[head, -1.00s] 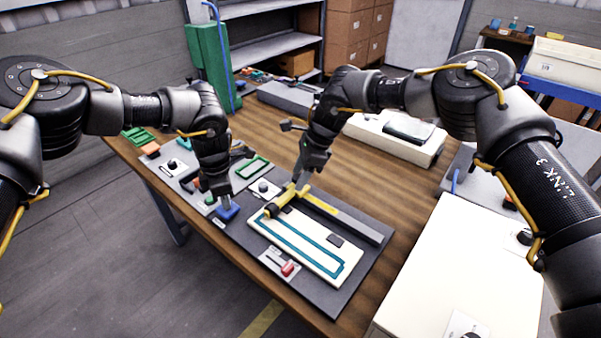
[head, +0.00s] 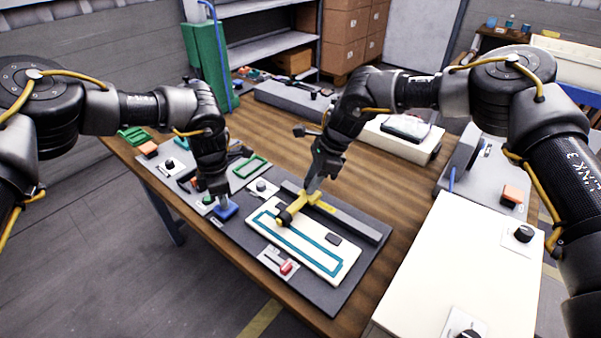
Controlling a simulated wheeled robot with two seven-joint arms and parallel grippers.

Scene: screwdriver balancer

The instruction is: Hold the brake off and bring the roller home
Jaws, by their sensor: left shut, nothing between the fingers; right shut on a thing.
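A yellow roller tool with a dark roller head (head: 284,217) sits over the left part of a cream panel (head: 318,270) with a teal outlined track. My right gripper (head: 311,190) is shut on the roller's yellow handle, above the panel's far edge. My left gripper (head: 223,202) is shut and empty, pointing down at a blue pad (head: 227,213) left of the panel. Its tips appear to touch the pad, though contact is hard to tell. Nothing in view is labelled clearly enough to identify the brake.
A dark rail (head: 350,222) runs along the panel's far side. A red slider (head: 286,267) is at the front. A green frame (head: 250,167) and a white cabinet (head: 450,270) flank the work area.

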